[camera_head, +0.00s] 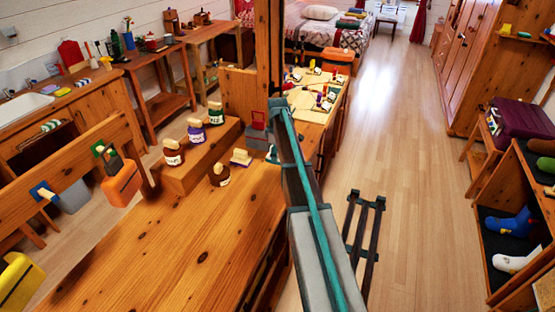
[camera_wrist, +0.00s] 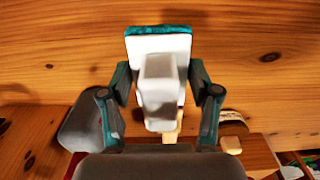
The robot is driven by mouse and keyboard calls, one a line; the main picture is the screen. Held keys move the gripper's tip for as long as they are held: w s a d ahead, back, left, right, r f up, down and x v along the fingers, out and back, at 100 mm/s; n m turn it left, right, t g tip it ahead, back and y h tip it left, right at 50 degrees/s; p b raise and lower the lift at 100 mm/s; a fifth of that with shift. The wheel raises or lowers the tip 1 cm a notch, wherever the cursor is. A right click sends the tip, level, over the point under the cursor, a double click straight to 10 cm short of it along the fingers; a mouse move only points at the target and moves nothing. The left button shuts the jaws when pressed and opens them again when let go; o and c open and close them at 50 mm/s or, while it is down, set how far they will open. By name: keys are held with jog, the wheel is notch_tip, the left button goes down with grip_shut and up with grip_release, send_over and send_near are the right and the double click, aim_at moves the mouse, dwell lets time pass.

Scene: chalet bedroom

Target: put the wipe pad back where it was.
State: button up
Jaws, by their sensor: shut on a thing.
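The wipe pad (camera_wrist: 158,50) appears in the wrist view as a white block with a teal-edged plate at its far end. My gripper (camera_wrist: 160,80) is shut on it, with one finger at each side. The wooden bench top (camera_head: 180,240) fills the background beyond the pad; I cannot tell whether they touch. In the head view my arm hides most of my gripper and the pad. A small pale block with a purple base (camera_head: 240,158) lies on the bench just left of my arm.
Several bottles with pale stoppers stand nearby, some on a wooden step (camera_head: 196,168), one bottle (camera_head: 219,174) on the bench top. A grey and red item (camera_head: 257,131) is close behind my arm. The front of the bench top is clear.

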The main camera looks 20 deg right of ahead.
aim_at(277, 168)
jog(key=shift+w+d+f+p, duration=0.2)
jog(key=shift+w+f+p, duration=0.1)
jog(key=shift+w+f, duration=0.3)
jog(key=shift+w+d+f+p, duration=0.25)
jog(key=shift+w+f, duration=0.15)
jog(key=shift+f, duration=0.3)
jog(key=shift+f+p, duration=0.6)
jog(key=shift+f, duration=0.85)
jog(key=shift+f, duration=0.1)
jog(key=o, duration=1.2)
notch_tip(277, 168, up, 12)
jog(key=b, duration=0.3)
jog(key=shift+b, duration=0.4)
